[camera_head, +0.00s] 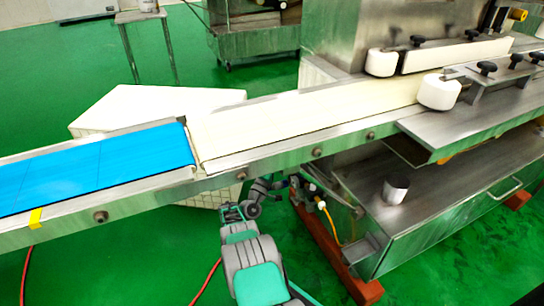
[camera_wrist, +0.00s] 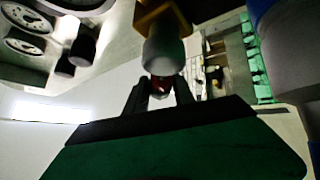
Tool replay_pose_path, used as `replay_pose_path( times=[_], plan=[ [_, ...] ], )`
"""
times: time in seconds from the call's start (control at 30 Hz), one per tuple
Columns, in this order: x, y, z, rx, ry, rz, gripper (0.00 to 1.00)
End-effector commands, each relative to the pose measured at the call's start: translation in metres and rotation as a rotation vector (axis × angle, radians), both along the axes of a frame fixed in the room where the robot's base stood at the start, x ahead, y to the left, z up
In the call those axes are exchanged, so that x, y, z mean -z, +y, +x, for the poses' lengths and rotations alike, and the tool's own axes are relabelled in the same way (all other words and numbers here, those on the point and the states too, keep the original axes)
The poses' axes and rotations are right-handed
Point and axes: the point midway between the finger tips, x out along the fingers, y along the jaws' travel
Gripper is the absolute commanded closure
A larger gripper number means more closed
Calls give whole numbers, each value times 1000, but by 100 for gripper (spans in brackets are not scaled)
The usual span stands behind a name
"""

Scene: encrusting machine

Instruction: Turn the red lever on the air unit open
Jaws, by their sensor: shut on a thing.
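In the wrist view the red lever (camera_wrist: 158,84) shows as a small dark-red piece below a pale rounded fitting of the air unit (camera_wrist: 165,48). My gripper (camera_wrist: 160,92) has its two dark fingers on either side of the red piece and is shut on it. The fingers and shadow hide most of the lever, so its angle cannot be told. In the head view my arm reaches under the conveyor to the small air unit fittings (camera_head: 320,204). The lever and fingertips are too small to tell there.
The conveyor (camera_head: 280,125) with its blue belt (camera_head: 95,168) passes above my arm. A steel cabinet (camera_head: 430,215) stands to the right on a red-brown foot. Round gauges (camera_wrist: 25,42) and dark knobs (camera_wrist: 82,48) are close by at upper left in the wrist view.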

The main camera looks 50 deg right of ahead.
Motion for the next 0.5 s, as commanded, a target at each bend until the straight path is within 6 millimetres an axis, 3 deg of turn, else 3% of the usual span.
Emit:
replay_pose_path(
  times=[0.23, 0.27, 0.5],
  plan=[
    [3, 2, 1, -3, 7, 1, 100],
    [3, 2, 1, -3, 7, 1, 67],
    [2, -1, -1, 2, 5, 1, 48]
  ],
)
